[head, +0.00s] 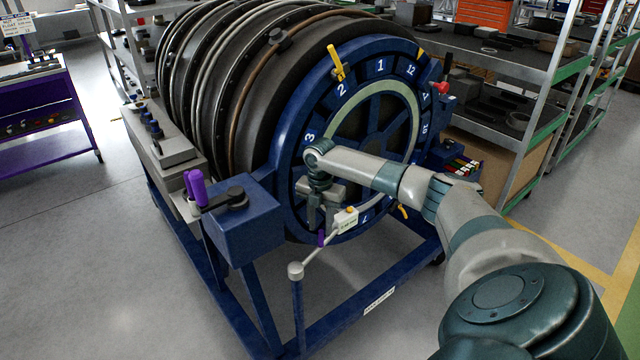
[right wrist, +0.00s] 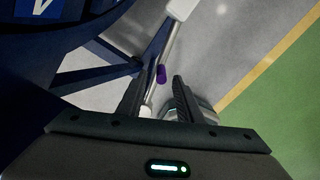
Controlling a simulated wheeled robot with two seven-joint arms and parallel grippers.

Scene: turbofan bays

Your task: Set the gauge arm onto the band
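The gauge arm is a thin pale rod (head: 318,251) on a post with a silver knob (head: 296,270), in front of the engine's lower face. It carries a white gauge box (head: 346,220) and a purple grip (head: 321,239). The box shows at the top of the right wrist view (right wrist: 181,8), the purple grip between the fingertips' lines (right wrist: 161,74). A pale band (head: 388,87) runs inside the numbered blue ring (head: 362,71). My right gripper (head: 322,222) is open, pointing down just above the purple grip. Contact cannot be told. My left gripper is out of view.
A yellow clamp (head: 337,63) sits on the ring's upper left and a red knob (head: 441,88) at its right. A blue stand (head: 243,218) with a purple-handled lever (head: 196,187) is at left. Shelves (head: 540,80) stand at right. Floor in front is clear.

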